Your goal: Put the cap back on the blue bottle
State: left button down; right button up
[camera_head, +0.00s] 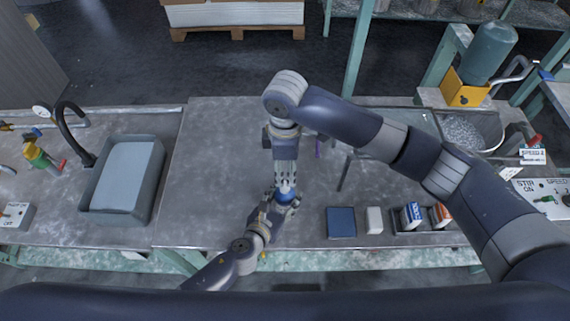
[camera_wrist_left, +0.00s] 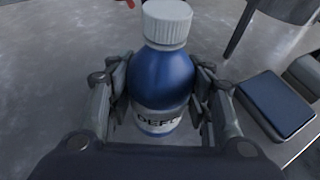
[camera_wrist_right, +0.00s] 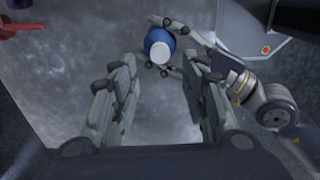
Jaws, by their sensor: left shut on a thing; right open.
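The blue bottle (camera_wrist_left: 162,80) stands upright on the workbench, with a dark-lettered pale label. The white ribbed cap (camera_wrist_left: 167,24) sits on top of its neck; I cannot tell how tightly. My left gripper (camera_head: 283,200) is shut around the bottle's body, a finger on each side. My right gripper (camera_head: 286,176) points down from above the bottle, open and empty. In the right wrist view the cap (camera_wrist_right: 159,52) and bottle (camera_wrist_right: 155,36) show just beyond the right fingertips. In the head view the right gripper hides most of the cap.
A sink (camera_head: 121,182) with a black tap lies left. A dark blue block (camera_head: 341,222), a white block (camera_head: 374,220) and a tray of small boxes (camera_head: 412,216) lie right. A red object (camera_wrist_right: 22,28) lies behind the bottle. The bench left of the bottle is clear.

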aim_at(285, 185)
notch_tip(285, 185, down, 8)
jog(key=shift+r, duration=0.25)
grip_shut()
jog(key=shift+m, duration=1.1)
jog(key=shift+o, duration=0.5)
grip_release()
jog(key=shift+r, duration=0.1)
notch_tip(285, 185, up, 12)
